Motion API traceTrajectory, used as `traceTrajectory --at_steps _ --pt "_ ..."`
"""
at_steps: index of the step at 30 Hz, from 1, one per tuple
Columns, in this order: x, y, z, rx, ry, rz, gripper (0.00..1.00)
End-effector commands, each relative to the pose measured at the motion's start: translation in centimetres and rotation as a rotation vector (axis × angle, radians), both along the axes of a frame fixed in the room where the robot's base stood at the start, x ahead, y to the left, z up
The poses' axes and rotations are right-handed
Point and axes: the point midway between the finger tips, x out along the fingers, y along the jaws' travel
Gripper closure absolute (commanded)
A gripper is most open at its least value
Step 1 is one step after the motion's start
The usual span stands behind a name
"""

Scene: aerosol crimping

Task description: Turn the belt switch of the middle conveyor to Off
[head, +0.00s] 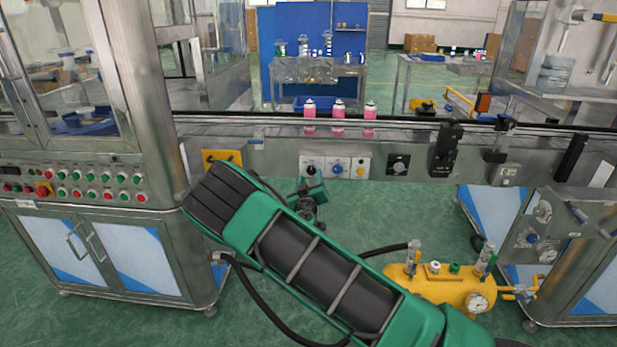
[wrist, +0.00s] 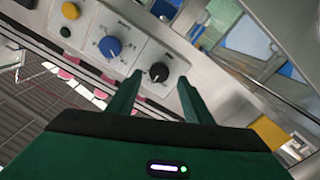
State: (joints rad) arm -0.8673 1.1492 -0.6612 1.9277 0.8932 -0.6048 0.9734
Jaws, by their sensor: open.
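The middle conveyor (head: 420,124) runs across the head view. Its front carries a control panel with a black rotary knob (head: 311,168), a blue knob (head: 337,169) and a yellow button (head: 361,169). In the wrist view the black knob (wrist: 158,72) lies between the two green fingertips of my gripper (wrist: 159,78). The blue knob (wrist: 110,47) is beside it to the left. My gripper (head: 311,187) is open in front of the panel, low at the black knob. Contact cannot be told. The labels are too small to read.
Pink bottles (head: 339,112) stand on the belt above the panel. A machine cabinet (head: 110,240) stands at left. A yellow air tank (head: 440,285) is at lower right. Green floor is open below the conveyor.

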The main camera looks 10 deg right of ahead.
Motion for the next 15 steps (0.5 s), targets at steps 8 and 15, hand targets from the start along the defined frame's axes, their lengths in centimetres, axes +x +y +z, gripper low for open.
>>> traceTrajectory --at_steps 8,15 --pt "2.8 -0.9 0.0 0.0 0.0 0.0 0.54" --pt "3.2 -1.0 0.0 -0.001 0.002 0.0 0.54"
